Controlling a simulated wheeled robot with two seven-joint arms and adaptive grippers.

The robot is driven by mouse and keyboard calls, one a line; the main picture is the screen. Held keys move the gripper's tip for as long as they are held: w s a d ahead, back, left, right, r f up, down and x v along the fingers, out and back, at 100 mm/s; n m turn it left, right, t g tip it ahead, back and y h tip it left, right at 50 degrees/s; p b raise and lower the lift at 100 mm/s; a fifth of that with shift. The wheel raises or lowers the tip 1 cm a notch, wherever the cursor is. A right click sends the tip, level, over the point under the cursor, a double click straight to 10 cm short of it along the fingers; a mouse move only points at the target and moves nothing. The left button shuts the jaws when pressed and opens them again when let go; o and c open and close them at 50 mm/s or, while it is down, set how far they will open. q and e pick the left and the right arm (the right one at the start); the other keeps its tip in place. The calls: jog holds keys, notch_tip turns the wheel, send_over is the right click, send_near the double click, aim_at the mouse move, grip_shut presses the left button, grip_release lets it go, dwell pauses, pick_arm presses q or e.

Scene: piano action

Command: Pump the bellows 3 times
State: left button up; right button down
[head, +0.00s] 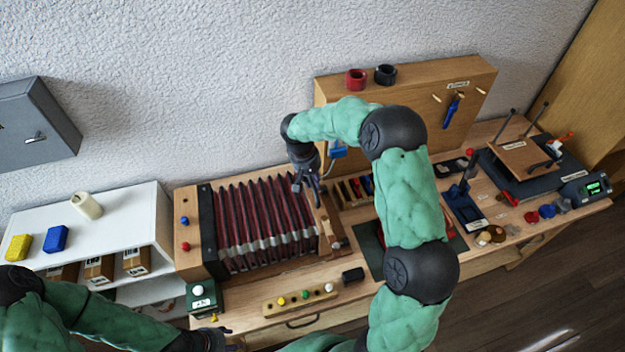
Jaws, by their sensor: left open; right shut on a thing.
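The bellows (262,222) lies on the workbench at left of centre, with dark red pleats, metal corners and wooden end boards. It is spread wide, its pleats fanned out from the left board. My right gripper (311,188) reaches down from above to the right end of the bellows. It is shut on what looks like the bellows handle, which its fingers mostly hide. My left gripper (228,345) is low at the bottom edge, in front of the bench and apart from the bellows. It is open, partly cut off by the frame.
A green box with a white button (203,297) stands at the bench's front left corner. A white shelf (130,222) is at left. A wooden tool panel (478,85) stands behind.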

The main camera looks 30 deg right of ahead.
jog(key=w+a+b, duration=0.1)
jog(key=w+a, duration=0.1)
jog(key=a, duration=1)
jog(key=w+a, duration=0.3)
jog(key=a, duration=0.9)
jog(key=shift+w+b, duration=0.35)
jog(key=shift+b, duration=0.05)
jog(key=c, duration=1.2)
grip_release()
jog(key=shift+o, duration=0.6)
jog(key=shift+a, duration=0.1)
jog(key=shift+r, duration=0.15)
